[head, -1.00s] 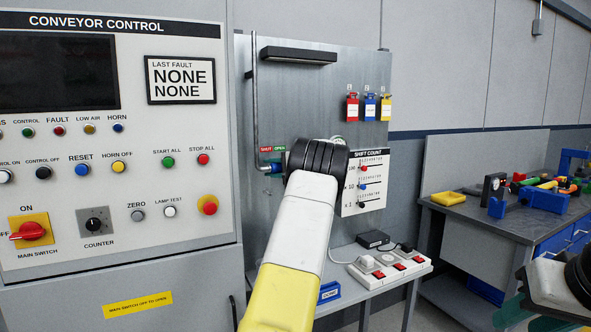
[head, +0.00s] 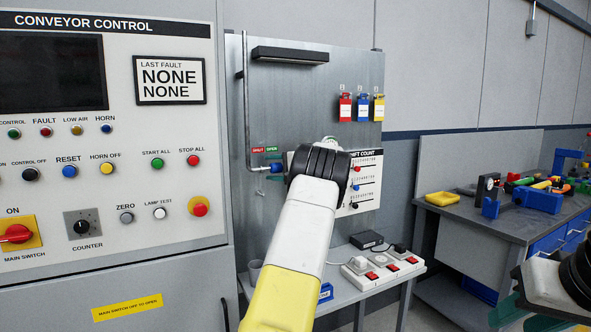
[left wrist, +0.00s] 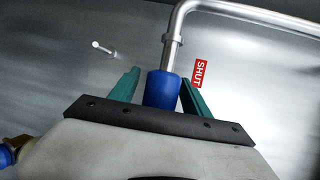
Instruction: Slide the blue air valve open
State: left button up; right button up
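The blue air valve (head: 277,168) sits on the end of a bent silver pipe on the grey panel. In the head view it is just left of my left gripper, partly covered by it, under the green OPEN label. In the left wrist view the blue sleeve (left wrist: 162,90) stands between the two green fingertips of my left gripper (left wrist: 163,92). A narrow gap shows on its left side; the right finger is close against it. The red SHUT label (left wrist: 200,73) lies beside the right finger. My right gripper (head: 530,318) is at the bottom right, partly cut off.
The conveyor control cabinet (head: 110,225) stands close on the left. A shift count board (head: 366,190) is right behind my left gripper. Below are a small table with a power strip (head: 385,268). A workbench (head: 490,222) with tools stands at the right.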

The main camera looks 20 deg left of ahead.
pick_arm(q)
jog(key=v, duration=0.7)
jog(key=shift+d, duration=0.35)
jog(key=shift+s, duration=0.15)
